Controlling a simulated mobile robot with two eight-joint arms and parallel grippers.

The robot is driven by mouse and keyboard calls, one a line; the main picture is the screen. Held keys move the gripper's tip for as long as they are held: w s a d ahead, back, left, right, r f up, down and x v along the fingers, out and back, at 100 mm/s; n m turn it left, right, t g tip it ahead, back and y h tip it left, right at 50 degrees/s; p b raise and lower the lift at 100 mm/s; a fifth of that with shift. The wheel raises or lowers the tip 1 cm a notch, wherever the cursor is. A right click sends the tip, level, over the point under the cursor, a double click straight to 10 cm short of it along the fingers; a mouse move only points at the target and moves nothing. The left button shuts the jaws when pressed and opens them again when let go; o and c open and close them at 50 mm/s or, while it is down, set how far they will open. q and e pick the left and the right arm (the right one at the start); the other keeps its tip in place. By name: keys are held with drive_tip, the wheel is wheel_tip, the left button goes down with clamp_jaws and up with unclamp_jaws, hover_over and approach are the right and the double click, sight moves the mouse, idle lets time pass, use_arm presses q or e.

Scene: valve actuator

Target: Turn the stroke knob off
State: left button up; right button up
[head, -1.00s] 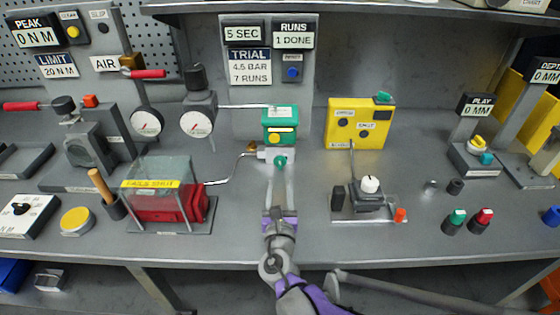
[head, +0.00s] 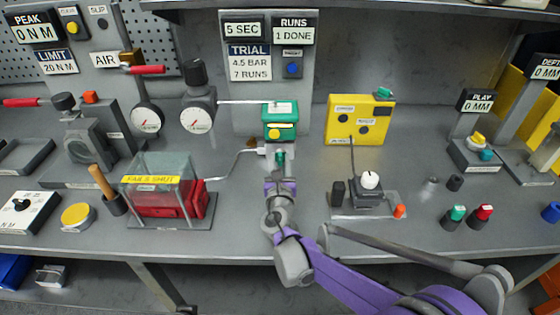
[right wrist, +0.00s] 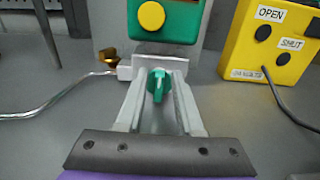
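A small green knob (head: 280,156) sits on a grey block under the green box with a yellow button (head: 280,124). I cannot read a stroke label on it. In the right wrist view the green knob (right wrist: 158,84) has its pointer hanging down. My right gripper (head: 280,168) reaches up to it from the front. In the right wrist view the gripper (right wrist: 159,88) is open, with one finger on each side of the knob and gaps visible. I cannot tell how deep the knob lies between the fingertips. My left gripper is not in view.
A yellow box labelled OPEN and SHUT (head: 353,122) stands to the right. A red actuator (head: 165,200) under a clear cover is at left. A metal pipe (head: 235,165) runs to the grey block.

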clamp_jaws()
drive_tip(key=m, duration=0.1)
drive_tip(key=m+p, duration=0.1)
drive_tip(key=m, duration=0.1)
drive_tip(key=shift+d, duration=0.3)
drive_tip(key=shift+d+f+m+p, duration=0.1)
drive_tip(key=shift+m+p, duration=0.1)
drive_tip(key=shift+m, duration=0.8)
drive_tip(key=shift+d+f+m+p, duration=0.1)
drive_tip(key=shift+m+p, duration=0.05)
drive_tip(key=shift+m, duration=0.85)
drive_tip(key=shift+o, duration=1.3)
unclamp_jaws()
drive_tip(key=shift+s, duration=0.15)
drive_tip(key=s, duration=1)
drive_tip(key=shift+s, duration=0.3)
